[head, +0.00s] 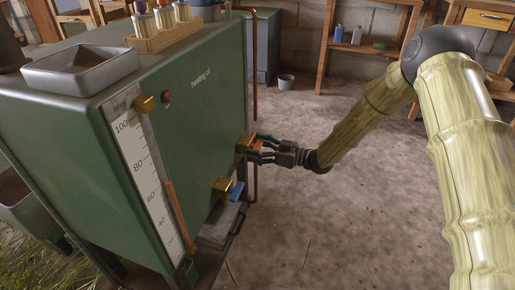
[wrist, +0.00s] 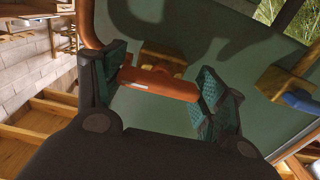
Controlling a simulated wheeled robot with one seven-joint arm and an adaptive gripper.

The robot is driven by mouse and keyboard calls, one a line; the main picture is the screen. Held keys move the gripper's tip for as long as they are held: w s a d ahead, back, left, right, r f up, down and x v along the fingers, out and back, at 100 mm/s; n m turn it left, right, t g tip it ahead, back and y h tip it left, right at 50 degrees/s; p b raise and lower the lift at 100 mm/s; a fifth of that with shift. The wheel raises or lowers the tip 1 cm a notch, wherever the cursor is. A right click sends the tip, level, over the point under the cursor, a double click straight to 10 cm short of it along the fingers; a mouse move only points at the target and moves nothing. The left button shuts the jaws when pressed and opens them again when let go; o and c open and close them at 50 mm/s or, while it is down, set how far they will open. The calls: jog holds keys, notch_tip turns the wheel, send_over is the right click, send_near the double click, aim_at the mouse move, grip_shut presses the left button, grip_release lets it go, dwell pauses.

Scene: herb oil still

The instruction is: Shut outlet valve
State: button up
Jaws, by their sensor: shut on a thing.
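A green tank (head: 120,190) marked "heating oil" has two brass valves on its front. The upper valve (head: 243,143) has an orange handle (head: 258,144); the lower valve (head: 222,187) has a blue handle (head: 237,191). Nothing legible says which one is the outlet valve. My gripper (head: 262,147) is at the upper valve, shut on the orange handle. In the wrist view the orange handle (wrist: 158,84) lies across between the teal finger pads, with its brass body (wrist: 162,60) behind. The blue handle (wrist: 299,99) is apart at the right.
A gauge (head: 150,165) with a scale runs down the tank front. A grey tray (head: 85,72) and a wooden rack of bottles (head: 165,38) stand on top. A copper pipe (head: 254,70) rises behind the gripper. The floor (head: 330,220) at the right is clear.

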jog(key=shift+n+p, duration=0.3)
jog(key=shift+n, duration=0.1)
jog(key=n+p, duration=0.1)
jog(key=n, duration=0.1)
jog(key=shift+r+n+p, duration=0.1)
jog(key=shift+n+p, duration=0.25)
jog(key=shift+n, duration=0.05)
jog(key=n+p, duration=0.2)
jog(key=n, duration=0.3)
jog(key=n+p, duration=0.1)
jog(key=n, duration=0.8)
jog(key=shift+n+p, duration=0.3)
jog(key=shift+p, duration=0.1)
jog(key=o, duration=1)
